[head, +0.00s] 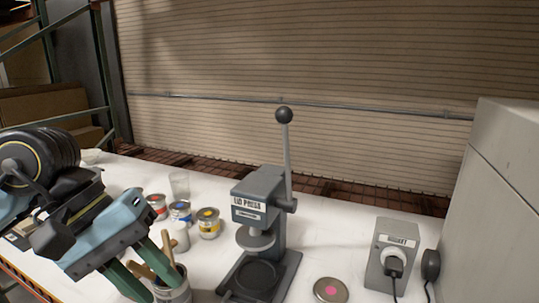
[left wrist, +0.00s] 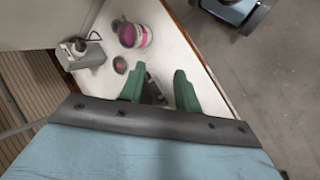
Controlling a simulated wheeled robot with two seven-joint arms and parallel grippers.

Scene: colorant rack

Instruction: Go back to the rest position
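My left gripper (head: 164,278) comes in from the left over the white table, its two green fingers pointing down to the right. In the left wrist view the fingers (left wrist: 159,90) are spread apart with nothing held between them. In the head view the fingertips overlap the pot of wooden-handled tools (head: 174,292); I cannot tell how far above it they are. My right gripper is not seen in the head view. A blue and black part at the top right of the left wrist view seems to be mine.
A grey lid press (head: 259,211) with an upright lever stands mid-table. Behind the gripper are open paint tins (head: 208,223) and a glass (head: 180,185). A round lid (head: 330,290) and a socket box (head: 392,256) lie right. A tin with pink contents (left wrist: 131,34) shows in the left wrist view.

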